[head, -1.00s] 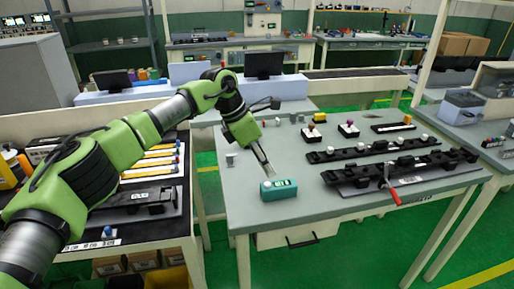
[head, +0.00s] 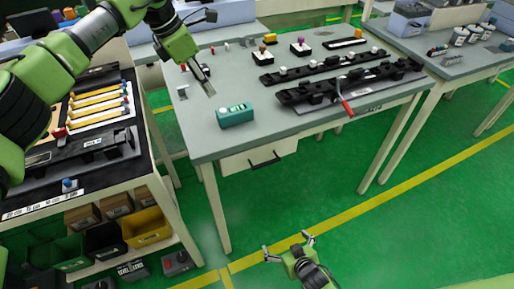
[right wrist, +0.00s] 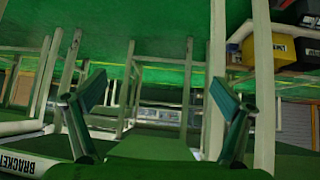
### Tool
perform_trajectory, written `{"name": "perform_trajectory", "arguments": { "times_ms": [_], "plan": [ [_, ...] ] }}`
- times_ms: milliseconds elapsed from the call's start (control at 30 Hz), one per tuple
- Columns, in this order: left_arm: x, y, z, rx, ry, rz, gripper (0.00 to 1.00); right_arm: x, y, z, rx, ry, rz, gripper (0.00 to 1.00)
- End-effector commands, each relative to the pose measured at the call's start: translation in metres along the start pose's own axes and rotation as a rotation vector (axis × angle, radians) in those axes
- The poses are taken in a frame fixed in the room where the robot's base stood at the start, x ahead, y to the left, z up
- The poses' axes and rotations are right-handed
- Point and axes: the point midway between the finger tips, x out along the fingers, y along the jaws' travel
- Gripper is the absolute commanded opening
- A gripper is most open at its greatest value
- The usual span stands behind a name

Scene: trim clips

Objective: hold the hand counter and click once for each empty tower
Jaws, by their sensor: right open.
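The hand counter, a teal box (head: 236,117) with a light display and button on top, sits near the front left of the grey table. My left gripper (head: 208,90) is just above and behind it to the left, apart from it in the picture. Its fingers show nearly edge-on, so their opening is unclear. My right gripper (head: 288,248) is open and empty over the green floor in front of the table. Its spread fingers also show in the right wrist view (right wrist: 158,112). Two long black rails with knobs (head: 325,65) lie on the table; I cannot tell which places are empty towers.
A red-handled tool (head: 346,106) lies at the front rail. Small black bases with coloured knobs (head: 301,49) stand behind. A bench with yellow strips (head: 97,103) and bins below is at left. Open floor (head: 330,190) lies in front of the table.

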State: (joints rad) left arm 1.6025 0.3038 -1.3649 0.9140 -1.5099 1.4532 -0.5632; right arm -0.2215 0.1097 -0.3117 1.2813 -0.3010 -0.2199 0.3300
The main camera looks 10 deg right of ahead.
Motion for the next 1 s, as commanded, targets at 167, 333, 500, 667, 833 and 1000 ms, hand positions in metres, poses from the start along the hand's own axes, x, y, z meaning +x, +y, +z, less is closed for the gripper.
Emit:
{"name": "perform_trajectory", "arguments": {
  "times_ms": [167, 333, 500, 667, 833, 1000],
  "plan": [
    [0.0, 0.0, 0.0, 0.0, 0.0, 0.0, 0.28, -0.014, -0.007, -0.109, -0.003, 0.197, -0.011, 0.96],
    [0.0, 0.0, 0.0, 0.0, 0.0, 0.0, 0.28, -0.046, -0.016, -0.206, 0.001, 0.38, -0.026, 0.96],
    [0.0, 0.0, 0.0, 0.0, 0.0, 0.0, 0.28, -0.091, -0.025, -0.289, 0.011, 0.552, -0.046, 0.96],
    [0.0, 0.0, 0.0, 0.0, 0.0, 0.0, 0.28, -0.129, -0.032, -0.34, 0.02, 0.669, -0.062, 0.96],
    [0.0, 0.0, 0.0, 0.0, 0.0, 0.0, 0.28, -0.152, -0.035, -0.366, 0.026, 0.731, -0.072, 0.96],
    [0.0, 0.0, 0.0, 0.0, 0.0, 0.0, 0.28, -0.149, -0.036, -0.378, 0.028, 0.745, -0.075, 0.96]
  ]
}}
